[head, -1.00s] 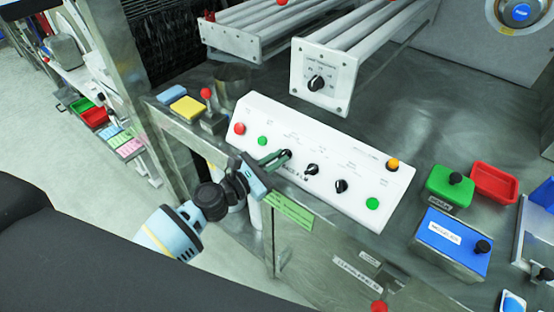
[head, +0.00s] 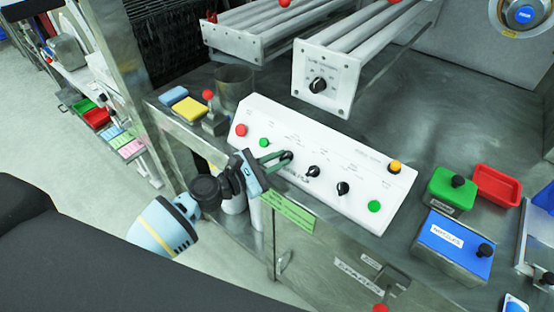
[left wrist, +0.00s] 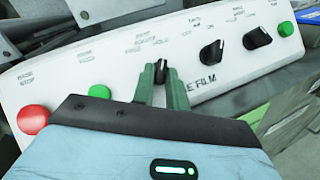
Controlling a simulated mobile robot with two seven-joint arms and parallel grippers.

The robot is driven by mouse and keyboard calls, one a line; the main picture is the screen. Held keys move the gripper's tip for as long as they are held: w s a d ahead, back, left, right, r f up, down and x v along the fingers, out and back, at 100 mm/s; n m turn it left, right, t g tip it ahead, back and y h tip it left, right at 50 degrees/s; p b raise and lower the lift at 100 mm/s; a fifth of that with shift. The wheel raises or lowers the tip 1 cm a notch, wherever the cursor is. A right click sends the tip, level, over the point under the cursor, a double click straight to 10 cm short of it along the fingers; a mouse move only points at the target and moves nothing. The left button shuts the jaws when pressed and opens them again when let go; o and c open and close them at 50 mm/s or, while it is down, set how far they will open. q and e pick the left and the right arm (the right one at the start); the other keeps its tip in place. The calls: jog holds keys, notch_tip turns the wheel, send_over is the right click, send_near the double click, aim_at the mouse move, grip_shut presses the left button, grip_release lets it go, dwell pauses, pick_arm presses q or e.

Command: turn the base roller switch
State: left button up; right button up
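The switch at my left gripper is the leftmost black knob (head: 288,156) on the sloping white control panel (head: 330,205). In the left wrist view this knob (left wrist: 162,69) stands between my two green fingertips, one on each side, with no clear gap. The small label behind it is too blurred to read surely. My left gripper (head: 279,160) reaches in from the left and looks shut on the knob, whose lower part the fingers hide. My right gripper is not in view.
Two more black knobs (head: 313,171) (head: 343,188) sit to the right on the panel. Green buttons (head: 264,142) (head: 374,206), a red button (head: 241,130) and an orange button (head: 394,167) are near its ends. A red-balled lever (head: 208,95) stands left of the panel.

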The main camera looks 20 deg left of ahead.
pick_arm(q)
jog(key=o, duration=0.3)
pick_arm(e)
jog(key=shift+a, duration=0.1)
